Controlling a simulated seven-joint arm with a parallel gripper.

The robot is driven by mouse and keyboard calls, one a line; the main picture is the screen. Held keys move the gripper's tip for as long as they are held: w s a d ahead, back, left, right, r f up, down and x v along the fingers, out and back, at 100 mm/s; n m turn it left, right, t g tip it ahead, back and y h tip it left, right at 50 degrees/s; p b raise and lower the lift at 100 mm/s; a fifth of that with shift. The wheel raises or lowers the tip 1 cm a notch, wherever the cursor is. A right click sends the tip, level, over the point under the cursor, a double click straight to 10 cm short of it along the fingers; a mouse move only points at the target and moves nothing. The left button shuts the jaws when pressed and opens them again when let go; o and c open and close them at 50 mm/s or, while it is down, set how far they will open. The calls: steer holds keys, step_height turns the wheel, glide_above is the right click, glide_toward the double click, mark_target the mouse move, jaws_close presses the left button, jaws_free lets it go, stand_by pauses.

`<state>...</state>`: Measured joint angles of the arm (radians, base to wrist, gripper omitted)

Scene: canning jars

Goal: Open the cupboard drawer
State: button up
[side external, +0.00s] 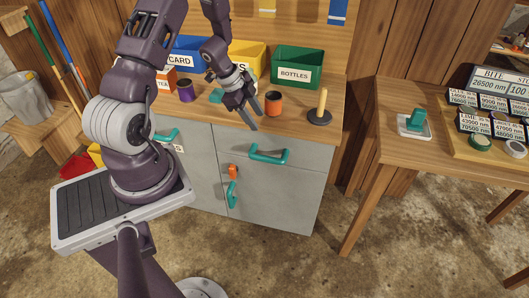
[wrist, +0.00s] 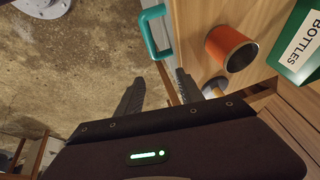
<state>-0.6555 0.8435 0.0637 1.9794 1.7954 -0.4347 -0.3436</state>
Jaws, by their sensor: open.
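The grey cupboard (side external: 267,190) stands under the wooden counter. Its right drawer front carries a teal handle (side external: 269,155), and the drawer looks shut. A second teal handle (side external: 165,135) is on the front further left, partly hidden by my arm. My gripper (side external: 250,122) is open and empty, pointing down near the counter's front edge, above and left of the right drawer's handle. In the wrist view, a teal handle (wrist: 157,32) lies ahead of my gripper (wrist: 160,79), apart from the fingers and not between them.
An orange cup (side external: 274,103) stands on the counter close right of my gripper. Beyond are a dark stand with an upright peg (side external: 321,108) and a green BOTTLES bin (side external: 297,68). Below the drawer is a door with a teal handle (side external: 232,194) and an orange piece (side external: 233,171).

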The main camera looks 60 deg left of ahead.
glide_toward(266, 156)
step_height(266, 156, down, 2)
steer(key=x, duration=0.7)
steer(key=shift+w+d+r, duration=0.1)
steer(key=shift+w+d, duration=0.15)
steer(key=shift+w, duration=0.05)
jaws_close()
stand_by(0.7)
